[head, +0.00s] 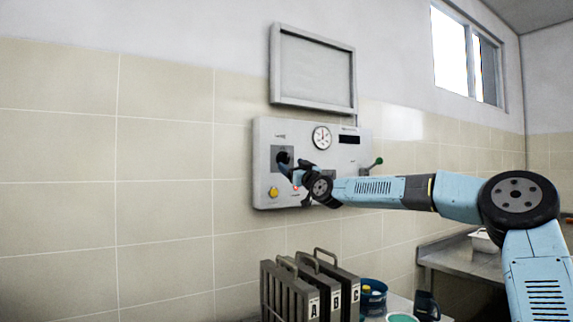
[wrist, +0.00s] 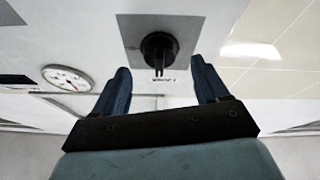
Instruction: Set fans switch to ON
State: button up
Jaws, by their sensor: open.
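The switch is a black rotary knob (wrist: 158,50) on a grey square plate, seen in the wrist view with a small unreadable label beside it. In the head view the grey plate (head: 274,153) is at the left of the white wall panel (head: 262,183), and my gripper partly covers the knob. My gripper (wrist: 163,80) is open and empty, with its two dark blue fingers pointing at the panel. In the wrist view the knob shows between and beyond the fingertips; I cannot tell whether they touch it. My gripper (head: 290,168) is close to the plate in the head view.
The panel also carries a round gauge (head: 321,137), a dark display (head: 349,139), a yellow button (head: 273,192) and a green-tipped lever (head: 376,162). A framed board (head: 313,68) hangs above. Lettered grey racks (head: 309,290) and a blue container (head: 373,298) stand below.

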aim_at(287, 162)
jog(key=shift+x, duration=1.95)
jog(key=c, duration=1)
jog(key=shift+s+a, duration=0.1)
jog(key=shift+a, duration=0.1)
jog(key=shift+c, duration=0.3)
jog(key=shift+f, duration=0.1)
